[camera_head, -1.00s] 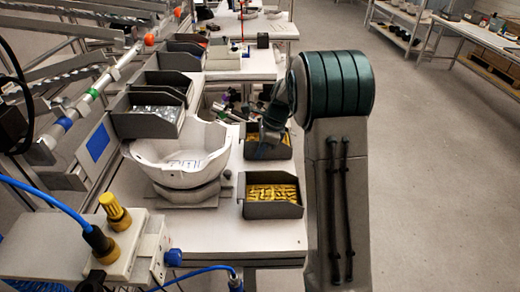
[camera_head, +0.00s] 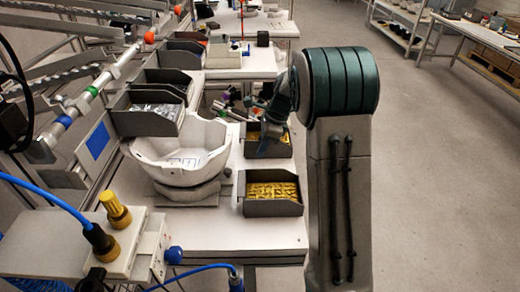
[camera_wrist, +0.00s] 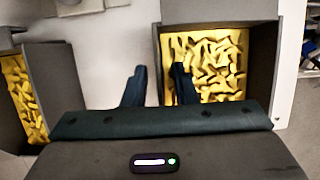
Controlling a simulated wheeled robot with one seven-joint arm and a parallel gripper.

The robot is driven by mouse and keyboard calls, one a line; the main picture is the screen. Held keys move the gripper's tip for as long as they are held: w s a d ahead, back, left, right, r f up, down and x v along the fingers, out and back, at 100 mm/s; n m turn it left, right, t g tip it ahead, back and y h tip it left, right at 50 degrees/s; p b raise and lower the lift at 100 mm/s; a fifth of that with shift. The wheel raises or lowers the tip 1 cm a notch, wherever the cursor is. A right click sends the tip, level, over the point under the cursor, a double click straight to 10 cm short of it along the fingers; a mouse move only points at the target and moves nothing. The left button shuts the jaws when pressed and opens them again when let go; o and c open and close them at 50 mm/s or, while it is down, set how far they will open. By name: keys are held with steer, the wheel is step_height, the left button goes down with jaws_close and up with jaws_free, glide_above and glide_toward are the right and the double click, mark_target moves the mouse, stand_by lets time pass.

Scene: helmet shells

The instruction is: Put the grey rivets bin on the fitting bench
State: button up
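Two dark grey bins with yellow pieces stand on the white bench (camera_head: 225,228): a near bin (camera_head: 273,208) and a far bin (camera_head: 270,152). A grey bin with silvery pieces (camera_head: 148,122) sits on the rack at the left; the frames do not show which bin holds rivets. My gripper (camera_wrist: 158,82) is open and empty in the wrist view. I cannot tell the height or any contact. In the head view my wrist partly hides the far bin.
A white helmet shell (camera_head: 182,155) rests on a stand left of the bench bins. More grey bins (camera_head: 165,82) line the rack. A blue cable and a box with a yellow knob (camera_head: 115,210) are at the front left. The bench's front strip is clear.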

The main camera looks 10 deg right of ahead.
steer(key=v, duration=0.9)
steer(key=shift+d+r, duration=0.1)
steer(key=shift+r, duration=0.2)
steer(key=shift+s+r, duration=0.1)
steer(key=shift+r, duration=0.15)
steer(key=s+a+n+t+h, duration=0.1)
steer(key=s+a+n+h, duration=0.1)
steer(key=s+n, duration=0.8)
steer(key=s+a+f+n+t+h, duration=0.1)
steer(key=s+n+h, duration=0.1)
steer(key=s+n, duration=0.8)
steer(key=s, duration=0.9)
steer(key=shift+a+f, duration=0.3)
steer(key=shift+a, duration=0.1)
